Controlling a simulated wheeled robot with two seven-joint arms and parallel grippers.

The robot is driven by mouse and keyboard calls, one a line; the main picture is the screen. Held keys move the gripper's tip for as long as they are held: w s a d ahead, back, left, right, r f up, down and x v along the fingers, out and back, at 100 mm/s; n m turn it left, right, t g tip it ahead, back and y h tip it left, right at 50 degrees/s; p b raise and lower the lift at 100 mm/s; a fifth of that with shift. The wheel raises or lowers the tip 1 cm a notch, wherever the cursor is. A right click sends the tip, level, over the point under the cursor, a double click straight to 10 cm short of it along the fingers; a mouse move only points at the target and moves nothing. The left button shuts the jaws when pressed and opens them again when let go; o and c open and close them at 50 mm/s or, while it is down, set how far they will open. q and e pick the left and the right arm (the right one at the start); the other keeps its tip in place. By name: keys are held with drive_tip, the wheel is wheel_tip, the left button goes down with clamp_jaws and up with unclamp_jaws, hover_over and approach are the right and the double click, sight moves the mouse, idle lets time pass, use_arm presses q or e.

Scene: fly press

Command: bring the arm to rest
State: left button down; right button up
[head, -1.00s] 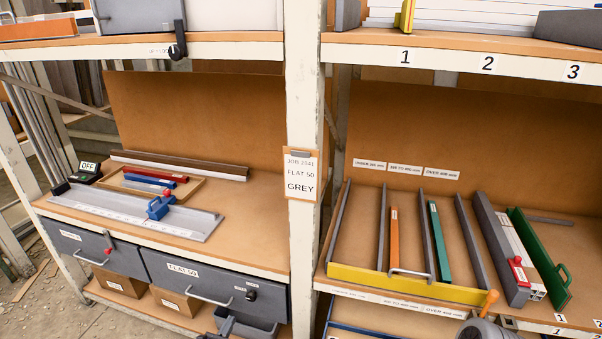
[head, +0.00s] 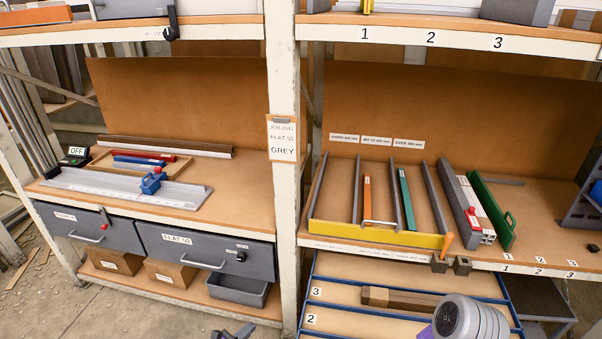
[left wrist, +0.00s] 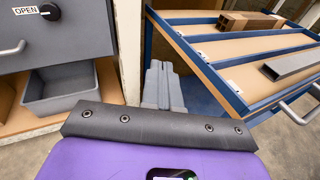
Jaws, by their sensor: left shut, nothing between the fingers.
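My left gripper (head: 232,333) shows only in part at the bottom edge of the head view, in front of the lower left shelf. In the left wrist view its grey fingers (left wrist: 162,88) are together, with nothing between them. They point into free space between a grey bin and a blue-edged drawer. The purple wrist housing (left wrist: 150,165) fills the bottom of that view. A grey and purple link of my own arm shows at the lower right of the head view. My right gripper is not in view.
A grey bin (head: 238,289) stands on the lower left shelf. Open blue-edged drawers (head: 345,277) jut out at the lower right, one with a brown bar (head: 405,301). A white post (head: 281,180) divides the shelving. A yellow-fronted sorting tray (head: 375,236) sits on the right shelf.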

use_arm(q)
drive_tip(key=s+d+f+m+g+h, duration=0.25)
drive_tip(key=s+d+m+g, duration=0.8)
drive_tip(key=s, duration=0.55)
drive_tip(key=s+a+m+g+y, duration=0.2)
drive_tip(key=s+m+y, duration=0.6)
drive_tip(key=s+m, duration=0.5)
drive_tip(key=shift+s+a+r+m, duration=0.2)
drive_tip(key=shift+a+m, duration=0.25)
drive_tip(key=shift+m, duration=0.5)
